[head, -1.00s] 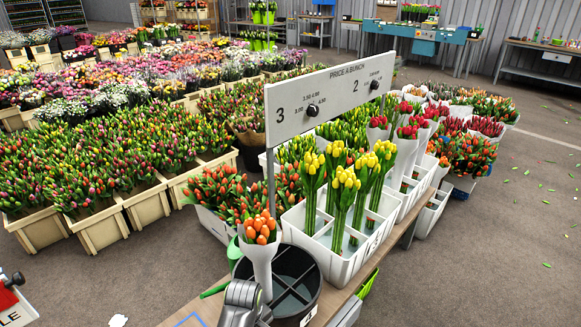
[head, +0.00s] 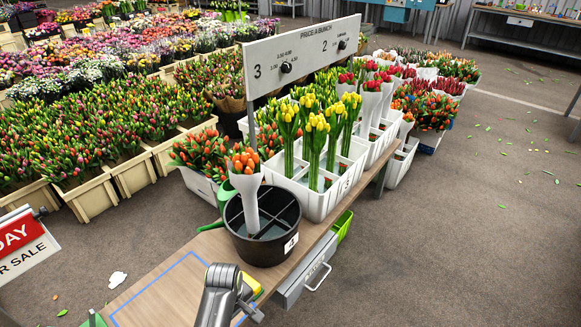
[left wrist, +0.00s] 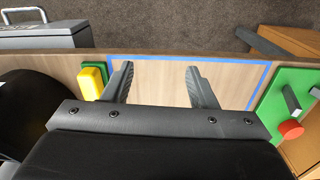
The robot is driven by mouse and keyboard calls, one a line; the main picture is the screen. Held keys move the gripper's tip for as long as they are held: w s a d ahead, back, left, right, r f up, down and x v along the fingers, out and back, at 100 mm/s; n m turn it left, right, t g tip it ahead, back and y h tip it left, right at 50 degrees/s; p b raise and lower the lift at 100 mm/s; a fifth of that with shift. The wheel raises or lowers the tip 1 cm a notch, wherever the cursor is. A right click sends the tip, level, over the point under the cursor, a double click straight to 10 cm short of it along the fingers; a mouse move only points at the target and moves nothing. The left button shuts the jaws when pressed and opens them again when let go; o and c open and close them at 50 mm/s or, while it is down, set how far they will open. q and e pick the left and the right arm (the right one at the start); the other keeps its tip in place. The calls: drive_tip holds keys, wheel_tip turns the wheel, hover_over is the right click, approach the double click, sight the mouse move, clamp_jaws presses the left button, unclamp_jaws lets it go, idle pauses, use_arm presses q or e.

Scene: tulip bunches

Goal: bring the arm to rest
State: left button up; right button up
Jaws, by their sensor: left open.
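My left gripper (left wrist: 160,84) shows in the left wrist view with its two fingers apart and nothing between them. It is above the wooden bench inside the blue taped outline (left wrist: 185,60). In the head view, part of my arm (head: 222,295) comes in from the bottom edge over the bench. The wrapped bunch of orange tulips (head: 245,185) stands upright in the black divided bucket (head: 262,245), apart from my arm. My right gripper is not in view.
A yellow block (left wrist: 92,78) on green lies left of the gripper; a green panel with a red knob (left wrist: 291,129) lies right. A white crate (head: 318,200) with yellow tulips and a price sign (head: 300,58) stand behind the bucket. A drawer (head: 305,275) hangs under the bench.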

use_arm(q)
drive_tip(key=s+a+f+m+p, duration=0.2)
drive_tip(key=s+a+f, duration=0.1)
drive_tip(key=s+f, duration=0.35)
drive_tip(key=s+a+f+m+p, duration=0.1)
drive_tip(key=s+a+f+m, duration=0.1)
drive_tip(key=s+a+f, duration=0.45)
drive_tip(key=s+a+f+m+p, duration=0.1)
drive_tip(key=s+a+f+m, duration=0.1)
drive_tip(key=s, duration=1)
drive_tip(key=s+a+f+m+t+y+p, duration=0.1)
drive_tip(key=s+a+f+m+p, duration=0.1)
drive_tip(key=s+f, duration=0.5)
drive_tip(key=s+a+m, duration=0.1)
drive_tip(key=s+a, duration=0.1)
drive_tip(key=s, duration=0.3)
drive_tip(key=shift+s+a, duration=0.25)
drive_tip(key=shift+a, duration=0.15)
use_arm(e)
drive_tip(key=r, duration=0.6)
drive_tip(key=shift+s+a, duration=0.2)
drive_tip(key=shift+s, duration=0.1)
